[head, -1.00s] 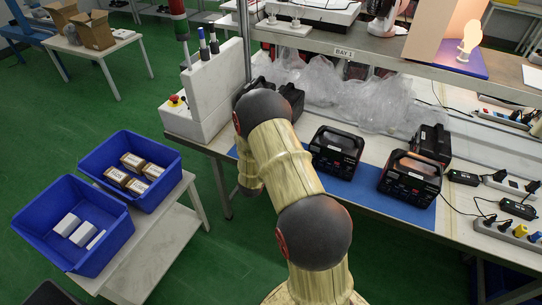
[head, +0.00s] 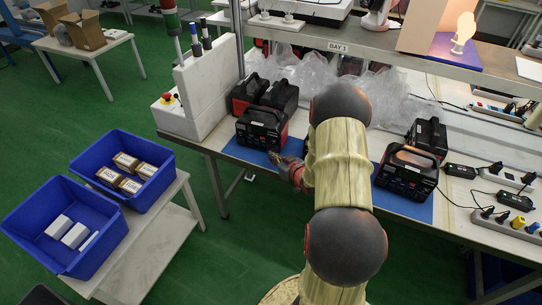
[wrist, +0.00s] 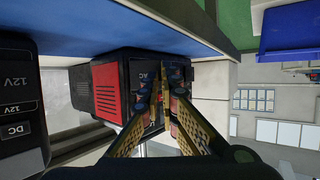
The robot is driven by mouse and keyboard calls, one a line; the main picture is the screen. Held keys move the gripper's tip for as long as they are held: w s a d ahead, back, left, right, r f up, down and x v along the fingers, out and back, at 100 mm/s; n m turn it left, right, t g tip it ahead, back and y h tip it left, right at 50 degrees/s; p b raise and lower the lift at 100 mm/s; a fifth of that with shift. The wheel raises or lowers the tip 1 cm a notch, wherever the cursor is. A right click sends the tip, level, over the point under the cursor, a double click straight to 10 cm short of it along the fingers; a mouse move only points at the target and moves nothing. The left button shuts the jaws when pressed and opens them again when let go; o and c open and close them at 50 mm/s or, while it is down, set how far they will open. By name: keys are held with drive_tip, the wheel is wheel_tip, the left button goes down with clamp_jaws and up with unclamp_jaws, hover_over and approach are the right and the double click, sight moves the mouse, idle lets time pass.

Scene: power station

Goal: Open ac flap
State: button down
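The power station (head: 262,128) nearest my gripper is black with red trim and a handle, on the blue mat at the left end of the bench. In the wrist view, turned upside down, its red vented side (wrist: 105,88) and black front marked AC (wrist: 147,76) show. My gripper (head: 282,163) is low in front of it. In the wrist view its two fingers (wrist: 165,82) reach up to the AC face, tips close together. They hide most of that face, so I cannot tell the flap's state, whether the tips touch it, or whether they grip anything.
Another power station (head: 408,172) stands on the mat at right; my arm covers the middle. A close unit with DC 12V markings (wrist: 20,105) fills the wrist view's left. More units (head: 280,95) and plastic bags stand behind. Blue bins (head: 60,215) stand at left.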

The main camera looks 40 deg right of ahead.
drive_tip(key=n+y+p, duration=0.1)
drive_tip(key=s+d+n+y+p, duration=0.1)
drive_tip(key=n+y, duration=0.1)
drive_tip(key=shift+s+d+r+t, duration=0.15)
drive_tip(key=shift+t, duration=0.15)
drive_tip(key=shift+s+d+n+y+p, duration=0.2)
drive_tip(key=shift+n+y+p, duration=0.4)
drive_tip(key=shift+y, duration=0.3)
drive_tip(key=shift+s+d+n+y+p, duration=0.2)
drive_tip(key=shift+n+y+p, duration=0.3)
drive_tip(key=shift+n+y, duration=0.3)
drive_tip(key=c, duration=2.1)
unclamp_jaws()
drive_tip(key=shift+o, duration=0.2)
drive_tip(key=v, duration=1.2)
drive_tip(key=shift+w+r, duration=0.15)
drive_tip(key=shift+o, duration=0.4)
drive_tip(key=shift+d, duration=0.2)
